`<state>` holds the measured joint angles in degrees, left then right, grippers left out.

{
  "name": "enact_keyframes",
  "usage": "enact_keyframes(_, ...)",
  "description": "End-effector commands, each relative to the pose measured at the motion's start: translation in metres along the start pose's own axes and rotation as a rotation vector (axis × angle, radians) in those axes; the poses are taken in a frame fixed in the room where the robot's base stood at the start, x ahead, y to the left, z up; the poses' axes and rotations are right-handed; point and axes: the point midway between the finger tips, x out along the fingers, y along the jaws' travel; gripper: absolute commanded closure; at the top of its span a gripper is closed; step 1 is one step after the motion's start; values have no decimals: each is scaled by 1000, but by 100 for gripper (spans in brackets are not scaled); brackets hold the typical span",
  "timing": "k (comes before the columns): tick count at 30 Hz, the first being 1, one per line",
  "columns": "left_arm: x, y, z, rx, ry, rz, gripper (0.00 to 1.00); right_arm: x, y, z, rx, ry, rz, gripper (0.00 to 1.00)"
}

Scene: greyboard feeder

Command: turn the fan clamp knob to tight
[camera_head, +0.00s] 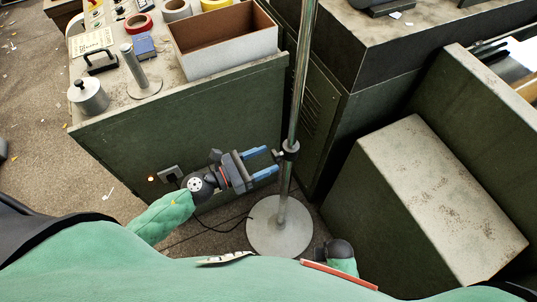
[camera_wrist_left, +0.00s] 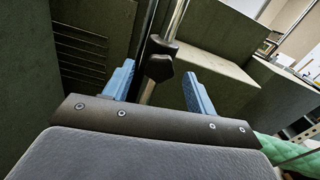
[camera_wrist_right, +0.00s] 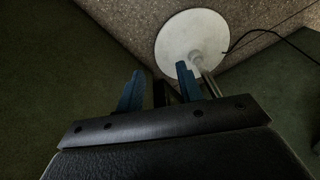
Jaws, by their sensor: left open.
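The black clamp knob (camera_head: 291,147) sits on the chrome pole (camera_head: 301,75) of the fan stand, above its round pale base (camera_head: 280,226). My left gripper (camera_head: 275,160) is open, its blue fingers pointing at the pole from the left. In the left wrist view the knob (camera_wrist_left: 159,66) shows in the gap between the open fingers (camera_wrist_left: 158,88), not visibly touching either. My right gripper (camera_wrist_right: 160,82) shows its blue fingers apart in the right wrist view, with the round base (camera_wrist_right: 192,42) beyond. The fan head is out of view.
A green cabinet (camera_head: 180,125) stands at left, topped by an open box (camera_head: 228,55), tape rolls and a metal post (camera_head: 138,70). Green machine housings (camera_head: 440,195) stand close on the right. A dark cable (camera_head: 222,229) lies on the floor by the base.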

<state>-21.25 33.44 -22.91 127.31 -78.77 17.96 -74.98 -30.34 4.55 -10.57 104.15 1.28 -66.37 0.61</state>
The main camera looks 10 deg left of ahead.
Motion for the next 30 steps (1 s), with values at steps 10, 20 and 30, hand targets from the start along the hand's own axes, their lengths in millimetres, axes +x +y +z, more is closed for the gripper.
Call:
enact_keyframes(10,16,0,1,1,0,-1,43,31,6,17,0,-5,6,64)
enact_keyframes(20,18,0,0,1,0,-1,43,35,6,19,0,-4,7,64)
enact_keyframes(30,18,0,0,0,1,0,88,34,6,19,0,-4,6,64)
